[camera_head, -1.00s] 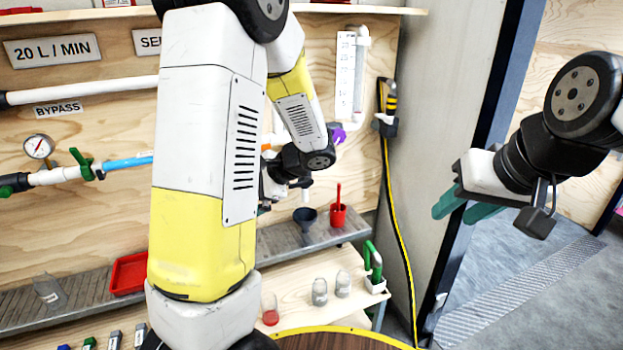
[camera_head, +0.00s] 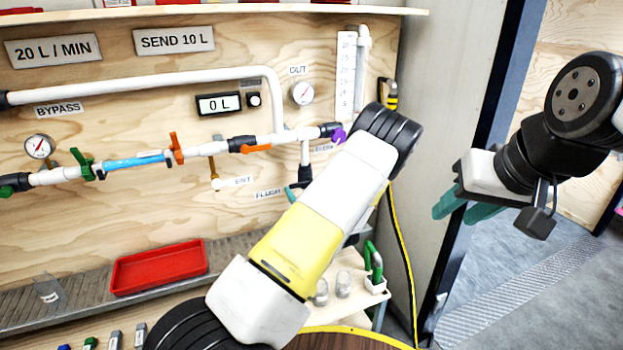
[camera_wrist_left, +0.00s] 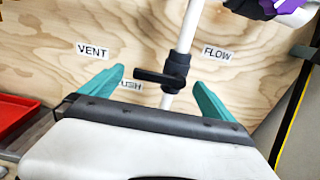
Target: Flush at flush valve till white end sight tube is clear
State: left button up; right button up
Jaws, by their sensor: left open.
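The flush valve (camera_wrist_left: 175,72) is a black valve with a black handle (camera_wrist_left: 158,80) on a white vertical pipe. In the left wrist view it shows between the fingers of my left gripper (camera_wrist_left: 157,90), which is open; contact cannot be told. In the head view the valve (camera_head: 305,173) is beside my left forearm, and my left gripper is mostly hidden, with a teal fingertip showing. A clear tube with blue content (camera_head: 135,160) lies in the horizontal pipe line. The FLUSH label (camera_wrist_left: 131,86) is partly covered. My right gripper (camera_head: 466,208) is open and empty at the right.
A purple handle (camera_head: 338,134) is at the pipe's right end, with an orange handle (camera_head: 257,148) to its left. A red tray (camera_head: 160,267) sits on the shelf below. A yellow hose (camera_head: 399,240) hangs at the right. A vertical scale (camera_head: 346,75) is on the wall.

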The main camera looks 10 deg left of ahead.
aim_at(302, 183)
pick_arm(q)
jog(key=shift+x, duration=2.35)
jog(key=shift+c, duration=0.4)
jog(key=c, duration=2)
jog(key=shift+o, duration=0.2)
